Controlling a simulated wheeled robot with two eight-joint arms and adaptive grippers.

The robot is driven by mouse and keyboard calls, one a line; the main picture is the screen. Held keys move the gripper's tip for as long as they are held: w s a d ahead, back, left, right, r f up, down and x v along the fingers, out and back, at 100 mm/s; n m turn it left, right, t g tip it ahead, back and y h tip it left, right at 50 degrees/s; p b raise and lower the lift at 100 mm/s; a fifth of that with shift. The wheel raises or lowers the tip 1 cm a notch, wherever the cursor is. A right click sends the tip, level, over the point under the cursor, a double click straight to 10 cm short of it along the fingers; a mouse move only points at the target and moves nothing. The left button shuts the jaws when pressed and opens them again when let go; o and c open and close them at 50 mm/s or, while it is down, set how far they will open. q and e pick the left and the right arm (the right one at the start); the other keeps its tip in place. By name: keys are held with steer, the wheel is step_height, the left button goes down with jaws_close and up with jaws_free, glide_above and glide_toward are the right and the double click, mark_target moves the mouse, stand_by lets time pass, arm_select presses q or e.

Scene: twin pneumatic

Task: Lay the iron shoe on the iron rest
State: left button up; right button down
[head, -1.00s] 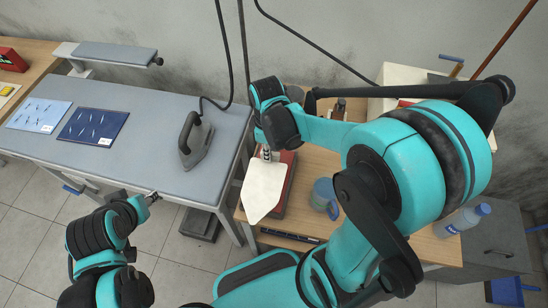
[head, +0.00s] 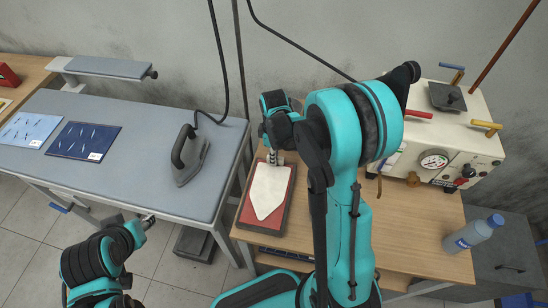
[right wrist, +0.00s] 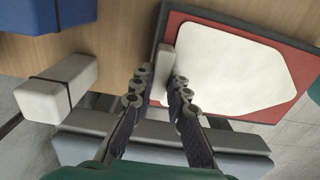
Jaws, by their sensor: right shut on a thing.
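The iron shoe (head: 268,190), a flat white plate with a pointed front, is over the iron rest, its outline inside the rest's edges. The iron rest (head: 252,216) is a red pad on a dark base on the wooden table. I cannot tell whether shoe and rest touch. My right gripper (head: 274,157) is shut on the shoe's rear tab. The right wrist view shows the fingers (right wrist: 155,88) around the pale tab, with the shoe (right wrist: 240,65) over the red pad (right wrist: 180,20). My left gripper (head: 148,221) is away from both, beside the ironing table; its jaws are too small to read.
A dark iron (head: 189,160) with a cord stands on the grey ironing table (head: 120,170) to the left. A white boiler (head: 450,135) with a gauge and valves stands at the right. A bottle (head: 474,233) stands near the wooden table's right edge.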

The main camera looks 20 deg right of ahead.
steer(key=shift+r, duration=0.1)
steer(key=c, duration=1.5)
jaws_free()
